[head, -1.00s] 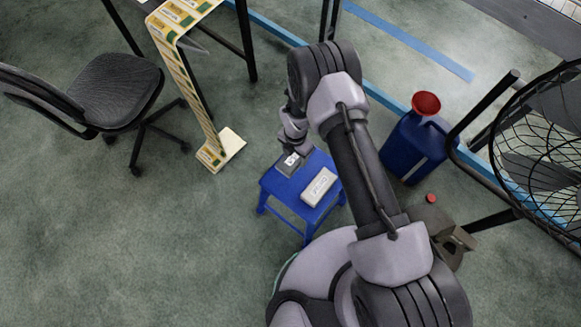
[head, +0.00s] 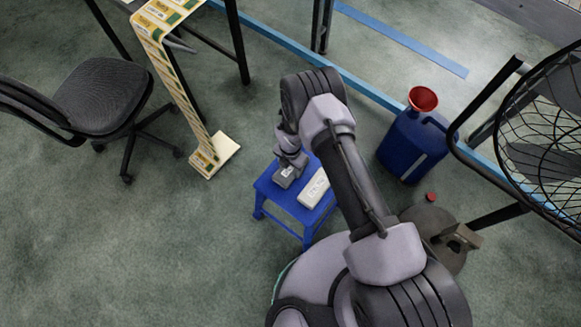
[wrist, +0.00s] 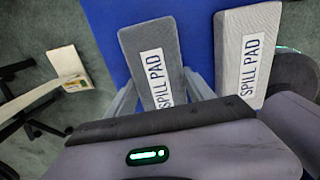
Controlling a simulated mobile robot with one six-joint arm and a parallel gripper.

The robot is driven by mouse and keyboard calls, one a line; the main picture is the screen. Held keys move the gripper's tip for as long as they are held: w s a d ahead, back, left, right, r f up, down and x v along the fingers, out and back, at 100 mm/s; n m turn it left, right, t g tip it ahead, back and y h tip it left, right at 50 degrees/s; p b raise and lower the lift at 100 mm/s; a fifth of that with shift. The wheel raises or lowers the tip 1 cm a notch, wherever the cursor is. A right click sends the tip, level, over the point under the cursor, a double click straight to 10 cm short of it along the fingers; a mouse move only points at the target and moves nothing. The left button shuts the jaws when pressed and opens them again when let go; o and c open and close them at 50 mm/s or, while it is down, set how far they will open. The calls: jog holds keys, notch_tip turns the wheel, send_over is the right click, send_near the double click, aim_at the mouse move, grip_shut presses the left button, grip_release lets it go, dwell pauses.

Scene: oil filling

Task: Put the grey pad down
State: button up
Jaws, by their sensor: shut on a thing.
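The grey pad (head: 284,178) is a dark, flat block over the left part of a blue stool (head: 263,200). In the wrist view the grey pad (wrist: 150,50) carries a white "SPILL PAD" label. My gripper (head: 290,165) is shut on it, with one finger on each long side; the fingers also show in the wrist view (wrist: 160,92). I cannot tell whether the pad touches the stool top or hangs just above it. A lighter pad (head: 314,188) lies to its right, apart from it, and shows in the wrist view too (wrist: 246,50).
A blue canister (head: 402,150) with a red funnel (head: 422,98) stands right of the stool. A red cap (head: 431,197) lies on the floor. A caged fan (head: 545,120) is at the right. A chair (head: 105,85) and a printed strip (head: 178,75) are at the left.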

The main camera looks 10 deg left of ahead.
jog(key=o, duration=1.4)
jog(key=shift+o, duration=0.2)
notch_tip(320, 180, up, 17)
jog(key=p, duration=0.8)
jog(key=shift+a, duration=0.15)
notch_tip(320, 180, up, 8)
jog(key=m, duration=0.3)
send_over(290, 168)
jog(key=w, duration=0.3)
jog(key=d+r+m+t, duration=0.1)
jog(key=d+r+m, duration=0.25)
jog(key=r, duration=0.45)
jog(key=d+r+m+t+y, duration=0.1)
jog(key=d+r+m, duration=0.1)
jog(key=r+m, duration=0.45)
jog(key=d+r+m, duration=0.2)
jog(key=d+r, duration=0.1)
jog(key=r, duration=0.6)
jog(key=s+d+r+m+t, duration=0.2)
jog(key=s+d+r+m, duration=0.3)
jog(key=s+r+m, duration=0.5)
jog(key=s+d+r+m+t, duration=0.1)
jog(key=s+d+r+m, duration=0.1)
jog(key=s+m, duration=0.3)
jog(key=s+d+r+m+y, duration=0.1)
jog(key=s+d+r+m, duration=0.1)
jog(key=s+r+m, duration=0.2)
jog(key=shift+s+r+m+t, duration=0.4)
jog(key=shift+s, duration=0.7)
